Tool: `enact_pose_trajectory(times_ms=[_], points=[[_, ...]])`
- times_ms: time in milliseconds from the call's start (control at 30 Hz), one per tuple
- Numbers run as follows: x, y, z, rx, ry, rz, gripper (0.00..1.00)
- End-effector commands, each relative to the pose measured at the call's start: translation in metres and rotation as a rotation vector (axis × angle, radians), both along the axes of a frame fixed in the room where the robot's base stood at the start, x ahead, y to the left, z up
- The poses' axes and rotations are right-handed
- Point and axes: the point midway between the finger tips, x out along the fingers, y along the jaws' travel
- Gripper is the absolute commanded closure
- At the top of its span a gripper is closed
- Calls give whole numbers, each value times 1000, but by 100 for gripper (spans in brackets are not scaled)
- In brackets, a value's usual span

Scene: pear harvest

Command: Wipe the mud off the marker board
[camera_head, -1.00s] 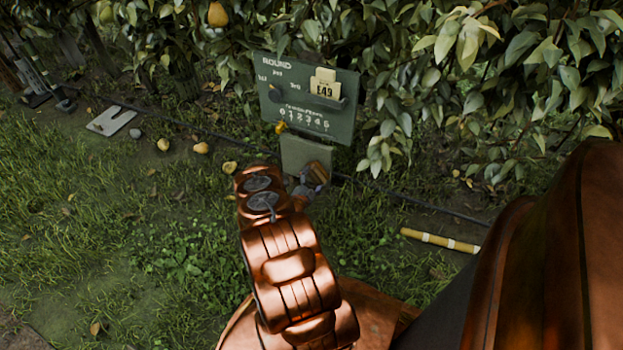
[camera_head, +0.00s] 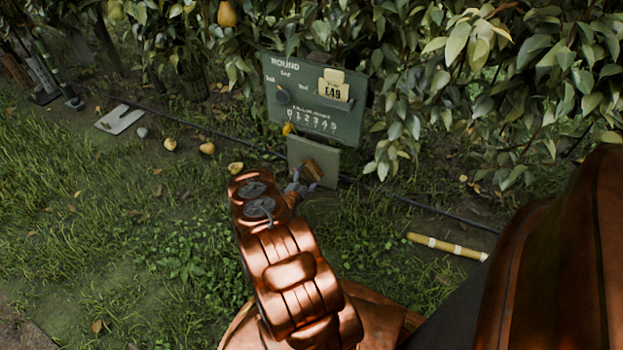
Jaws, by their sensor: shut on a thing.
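The dark green marker board (camera_head: 350,128) stands upright in front of the foliage, with white lettering, a number row, a dark round knob-like spot and a yellow card marked E49 (camera_head: 333,91) in a holder. A plain grey-green panel (camera_head: 327,158) stands just below it. My gripper (camera_head: 303,184) is in front of this lower panel, mostly hidden behind my copper arm. It is shut on a small brown block (camera_head: 312,171), which overlaps the panel's lower part. I cannot tell whether the block touches the panel, nor make out clear mud on it.
Several yellow pears lie on the grass to the left, one (camera_head: 236,168) close to my arm. A yellow-and-white banded stick (camera_head: 447,246) lies at right. A dark hose (camera_head: 400,201) crosses the ground. A pale plate (camera_head: 120,119) lies at far left. Leaves crowd the board's right side.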

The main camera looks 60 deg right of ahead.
Motion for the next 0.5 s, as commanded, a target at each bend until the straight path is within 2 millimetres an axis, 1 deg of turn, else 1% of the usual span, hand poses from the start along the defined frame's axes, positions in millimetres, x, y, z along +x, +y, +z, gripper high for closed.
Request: enact_pose_trajectory(times_ms=[33,267,500], points=[[6,0,1,-4,-3,3,65],[11,1,0,0,0,0,65],[25,1,-1,-1,-1,2,65]])
